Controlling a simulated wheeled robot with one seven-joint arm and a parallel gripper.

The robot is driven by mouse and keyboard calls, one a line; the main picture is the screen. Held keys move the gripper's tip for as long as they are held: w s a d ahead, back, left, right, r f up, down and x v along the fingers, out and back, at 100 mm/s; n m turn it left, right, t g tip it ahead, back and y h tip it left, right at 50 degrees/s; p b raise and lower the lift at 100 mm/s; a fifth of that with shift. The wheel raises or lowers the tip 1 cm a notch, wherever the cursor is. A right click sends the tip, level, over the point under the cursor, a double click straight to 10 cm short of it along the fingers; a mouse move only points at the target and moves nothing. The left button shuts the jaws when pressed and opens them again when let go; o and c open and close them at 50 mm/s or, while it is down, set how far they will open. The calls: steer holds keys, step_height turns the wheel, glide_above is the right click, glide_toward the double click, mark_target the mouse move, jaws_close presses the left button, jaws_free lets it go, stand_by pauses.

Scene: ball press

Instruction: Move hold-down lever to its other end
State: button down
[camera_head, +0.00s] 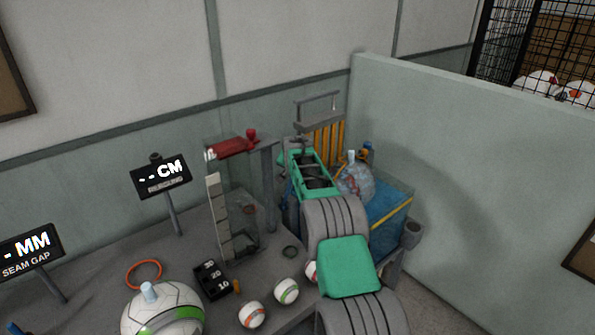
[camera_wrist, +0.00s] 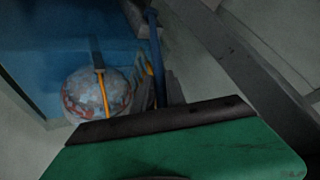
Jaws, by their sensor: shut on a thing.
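My gripper (camera_head: 298,146) is at the far end of my green and grey arm, beside the yellow-ribbed part of the press. A blue rod (camera_wrist: 156,50) runs down behind that edge. A mottled ball (camera_wrist: 84,100) lies left of it, with an orange bar with a dark end in front. The ball (camera_head: 355,182) also shows in the head view.
A blue box (camera_head: 392,208) stands right of my arm, close to a pale partition (camera_head: 470,170). Several balls and two sign displays stand on the table at left.

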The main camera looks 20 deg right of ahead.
steer(key=c, duration=1.4)
jaws_free()
steer(key=shift+o, duration=0.2)
steer(key=b+v, duration=0.2)
steer(key=v, duration=0.5)
steer(key=shift+s+r+b, duration=0.25)
steer(key=shift+r+b, duration=0.05)
steer(key=shift+c, duration=0.5)
